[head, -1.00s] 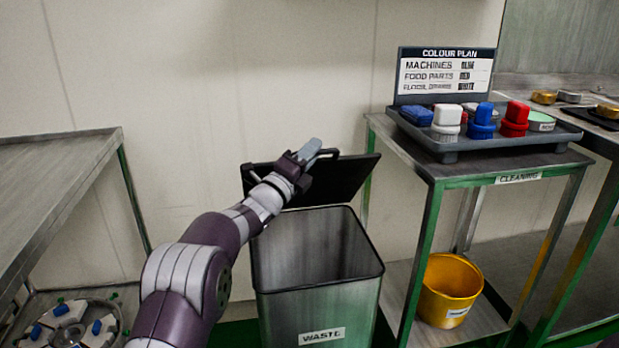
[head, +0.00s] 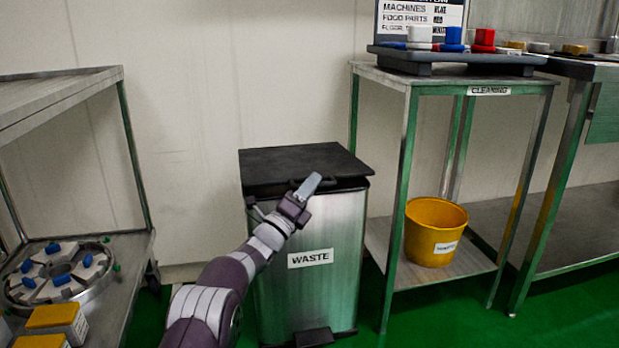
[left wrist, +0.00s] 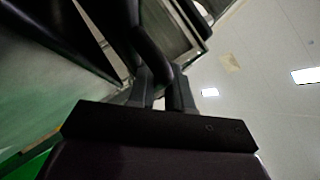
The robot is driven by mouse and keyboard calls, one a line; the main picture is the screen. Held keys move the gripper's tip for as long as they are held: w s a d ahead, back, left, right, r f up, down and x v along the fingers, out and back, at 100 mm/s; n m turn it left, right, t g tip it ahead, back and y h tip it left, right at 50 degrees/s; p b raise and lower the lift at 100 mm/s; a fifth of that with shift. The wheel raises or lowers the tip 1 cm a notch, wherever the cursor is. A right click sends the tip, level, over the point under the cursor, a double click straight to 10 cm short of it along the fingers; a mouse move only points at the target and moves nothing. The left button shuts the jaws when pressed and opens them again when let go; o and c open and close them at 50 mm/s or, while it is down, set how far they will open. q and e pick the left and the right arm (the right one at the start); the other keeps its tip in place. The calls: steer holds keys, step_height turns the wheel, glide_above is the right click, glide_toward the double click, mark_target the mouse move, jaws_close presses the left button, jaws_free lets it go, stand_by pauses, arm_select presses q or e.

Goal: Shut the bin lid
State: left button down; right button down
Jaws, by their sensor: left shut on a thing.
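The waste bin (head: 312,285) is a metal box with a WASTE label and a pedal at its foot. Its black lid (head: 300,163) lies almost flat over the top, with a dark strip under its front edge; I cannot tell if it is fully down. My left gripper (head: 303,193) is at the front edge of the lid, shut on the lid's dark handle (head: 325,182). In the left wrist view the dark handle bar (left wrist: 152,55) runs between the fingers (left wrist: 160,88). My right gripper is not in view.
A metal shelf unit (head: 60,95) with a round part tray stands at the left. Green floor shows between them.

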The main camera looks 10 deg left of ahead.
arm_select(q)
steer(key=shift+f+b, duration=0.7)
steer(key=shift+f, duration=1.2)
steer(key=shift+f, duration=0.1)
steer(key=c, duration=1.1)
jaws_free()
steer(key=shift+c, duration=0.2)
steer(key=shift+s, duration=0.1)
steer(key=p+v, duration=0.7)
steer(key=v, duration=0.5)
steer(key=shift+s, duration=0.25)
steer(key=shift+a+f, duration=0.15)
